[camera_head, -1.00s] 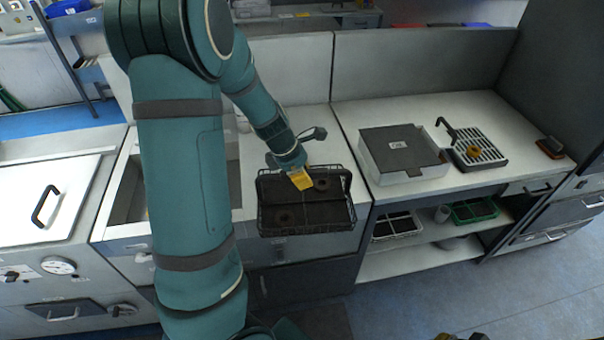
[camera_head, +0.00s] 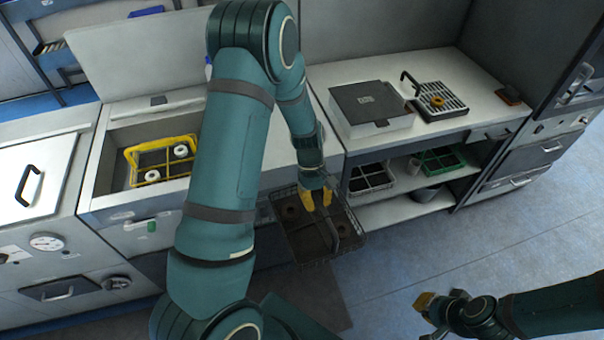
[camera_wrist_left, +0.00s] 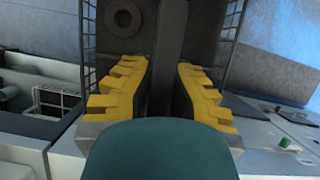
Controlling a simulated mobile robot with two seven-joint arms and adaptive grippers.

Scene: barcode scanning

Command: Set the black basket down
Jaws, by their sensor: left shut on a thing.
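The black basket (camera_head: 297,240) is a dark wire-sided basket with a bar handle, hanging in front of the counter's edge in the head view. My left gripper (camera_head: 318,199) is shut on its handle. In the left wrist view the left gripper's (camera_wrist_left: 160,88) yellow fingers stand either side of the dark handle (camera_wrist_left: 167,55). A dark ring (camera_wrist_left: 123,17) shows in the basket. The arm hides part of the basket's left side. My right gripper (camera_head: 428,304) is at the lower right, empty and far from the basket; its finger opening is unclear.
A yellow-rimmed basket (camera_head: 136,160) with white rings sits in a recessed basin at left. A grey-lidded box (camera_head: 368,104) and a slotted tray (camera_head: 447,98) occupy the right counter. A black divided basket (camera_head: 371,180) and a green one (camera_head: 440,161) are on the shelf below.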

